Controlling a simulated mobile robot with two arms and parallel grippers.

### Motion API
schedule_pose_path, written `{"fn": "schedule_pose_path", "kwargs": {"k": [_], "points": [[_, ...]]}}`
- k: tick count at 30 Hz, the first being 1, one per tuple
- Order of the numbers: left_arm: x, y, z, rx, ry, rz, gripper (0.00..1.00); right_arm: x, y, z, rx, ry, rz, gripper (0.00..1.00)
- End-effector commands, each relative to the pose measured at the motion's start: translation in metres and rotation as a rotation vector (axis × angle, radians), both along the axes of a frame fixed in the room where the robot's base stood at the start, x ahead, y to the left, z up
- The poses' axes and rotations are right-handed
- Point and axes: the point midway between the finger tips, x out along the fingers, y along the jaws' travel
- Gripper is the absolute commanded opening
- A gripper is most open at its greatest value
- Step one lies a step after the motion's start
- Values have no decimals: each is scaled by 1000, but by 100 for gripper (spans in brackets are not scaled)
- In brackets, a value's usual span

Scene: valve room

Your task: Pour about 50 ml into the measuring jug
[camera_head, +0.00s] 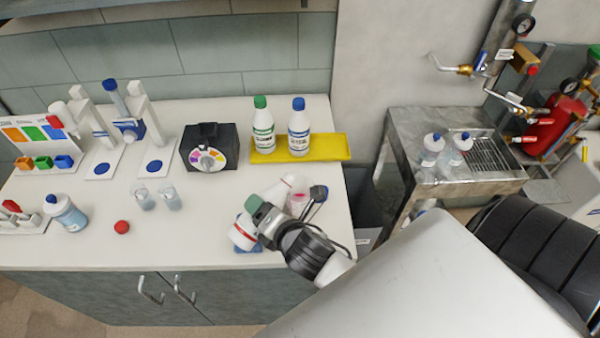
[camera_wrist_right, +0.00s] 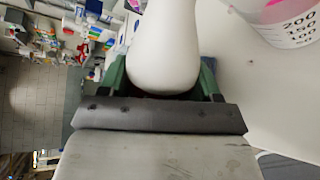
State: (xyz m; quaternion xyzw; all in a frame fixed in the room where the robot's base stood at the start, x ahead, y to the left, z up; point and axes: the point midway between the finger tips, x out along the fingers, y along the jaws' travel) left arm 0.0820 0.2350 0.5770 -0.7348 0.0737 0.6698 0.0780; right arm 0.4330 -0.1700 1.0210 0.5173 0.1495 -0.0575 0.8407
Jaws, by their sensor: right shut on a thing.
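A white bottle with a red band (camera_head: 243,233) is held in my right gripper (camera_head: 268,222), whose green fingers close around it. In the right wrist view the white bottle (camera_wrist_right: 163,45) fills the space between the fingers. It looks tilted in the head view, but the gripper hides its middle. The measuring jug (camera_head: 299,201) stands just right of the gripper, with pink liquid in it. The jug (camera_wrist_right: 288,25) also shows at the top right of the right wrist view, with printed volume marks. The bottle's mouth is not clear to see. My left gripper is not in view.
A yellow tray (camera_head: 335,147) with green-capped (camera_head: 263,128) and blue-capped (camera_head: 299,130) bottles is behind. A black box with a dial (camera_head: 207,150), small beakers (camera_head: 145,200) and a red ball-like thing (camera_head: 122,227) are left.

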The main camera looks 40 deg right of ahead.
Motion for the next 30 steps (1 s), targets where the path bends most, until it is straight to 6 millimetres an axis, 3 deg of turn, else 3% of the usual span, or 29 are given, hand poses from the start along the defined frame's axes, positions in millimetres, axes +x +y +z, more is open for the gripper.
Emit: {"fn": "schedule_pose_path", "kwargs": {"k": [22,25,30], "points": [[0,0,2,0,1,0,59,0,0,3,-8,-4,1,30],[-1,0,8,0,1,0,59,1,-1,8,-39,-10,1,30],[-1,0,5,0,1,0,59,2,-6,1,-156,-35,2,30]]}}
